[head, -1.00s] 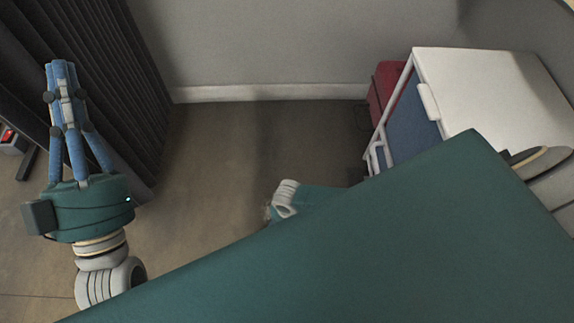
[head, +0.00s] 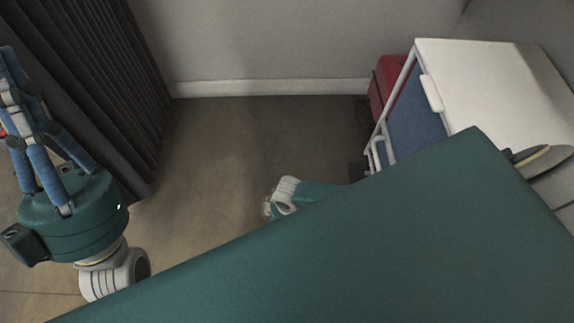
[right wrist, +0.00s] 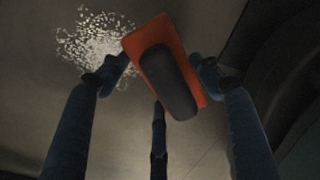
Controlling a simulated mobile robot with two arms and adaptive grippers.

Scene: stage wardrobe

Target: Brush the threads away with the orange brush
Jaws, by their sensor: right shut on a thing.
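In the right wrist view, my right gripper (right wrist: 164,82) is shut on the orange brush (right wrist: 138,48). The brush is an orange block with a dark oval part facing the camera, tilted between my blue fingers. A scattered patch of pale threads (right wrist: 90,38) lies on the brownish surface at the upper left, close to the brush's left edge. I cannot tell whether brush and surface touch. My left gripper (head: 8,62) is at the left edge of the head view, with its blue fingers drawn together, empty as far as I see.
A large teal shape covers the lower right of the head view. A white-topped cabinet (head: 490,85) with a blue side stands at the right, beside a red case (head: 390,75). A dark curtain (head: 95,80) hangs at the left.

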